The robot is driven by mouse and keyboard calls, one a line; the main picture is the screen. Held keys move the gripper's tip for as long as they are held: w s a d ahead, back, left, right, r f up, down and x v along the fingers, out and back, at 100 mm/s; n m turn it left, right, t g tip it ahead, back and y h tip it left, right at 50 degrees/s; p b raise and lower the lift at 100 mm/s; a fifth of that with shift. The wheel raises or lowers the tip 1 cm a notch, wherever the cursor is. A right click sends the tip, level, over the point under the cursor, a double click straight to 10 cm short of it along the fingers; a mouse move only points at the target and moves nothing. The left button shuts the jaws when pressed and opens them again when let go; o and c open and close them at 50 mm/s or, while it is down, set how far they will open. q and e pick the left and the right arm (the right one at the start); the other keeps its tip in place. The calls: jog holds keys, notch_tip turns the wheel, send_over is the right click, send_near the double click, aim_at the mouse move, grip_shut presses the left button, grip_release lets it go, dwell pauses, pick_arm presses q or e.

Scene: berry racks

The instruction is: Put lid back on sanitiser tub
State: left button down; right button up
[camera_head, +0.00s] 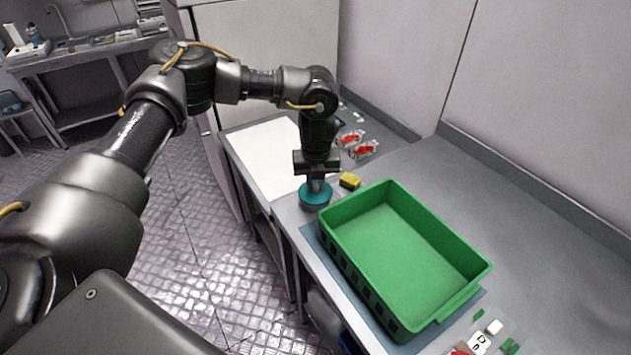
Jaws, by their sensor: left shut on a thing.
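My left gripper (317,184) points down at the near left of the worktop and is shut on a teal round lid (314,196). A grey round tub (313,207) shows just below the lid. I cannot tell whether the lid is seated on the tub or slightly above it. The gripper hides the middle of the lid. My right gripper is not in view.
An empty green crate (405,245) stands right of the lid, close to it. A yellow block (350,181) lies behind. Red-and-clear packs (362,149) and a white board (265,156) are farther back. Small white and green pieces (494,327) lie front right. The worktop right of the crate is clear.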

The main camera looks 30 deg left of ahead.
pick_arm(q)
jog(key=c, duration=0.8)
grip_release()
jog(key=shift+r, duration=0.15)
jog(key=shift+r+p, duration=2.75)
jog(key=shift+r, duration=0.6)
grip_shut()
jog(key=shift+f, duration=0.45)
